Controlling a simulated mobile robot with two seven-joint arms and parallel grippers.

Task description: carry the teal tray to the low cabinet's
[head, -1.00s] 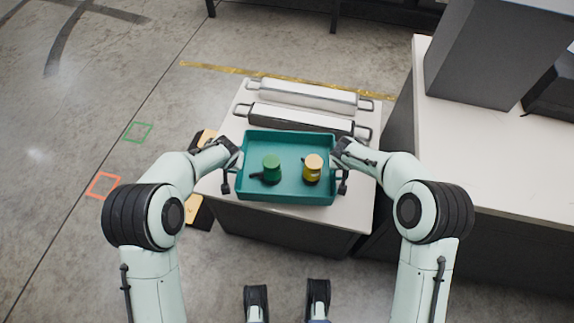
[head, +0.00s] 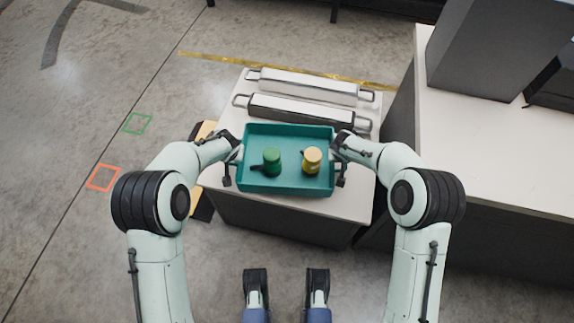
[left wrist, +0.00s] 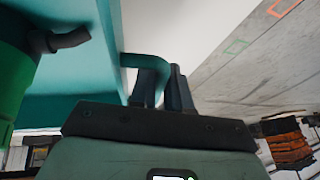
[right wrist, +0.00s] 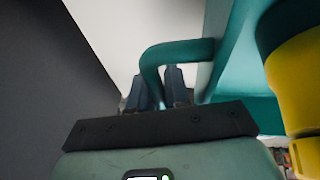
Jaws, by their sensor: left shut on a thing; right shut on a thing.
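The teal tray (head: 288,185) is over the near part of the low cabinet's white top (head: 351,207); I cannot tell whether it touches the top. A green mug (head: 272,161) and a yellow mug (head: 312,160) stand upright in it. My left gripper (head: 234,157) is shut on the tray's left handle, which shows between its fingers in the left wrist view (left wrist: 147,62). My right gripper (head: 342,154) is shut on the right handle, seen in the right wrist view (right wrist: 178,52).
A higher white counter (head: 480,150) with a dark grey box (head: 490,50) stands at the right. Floor at the left is open, with green and orange marked squares.

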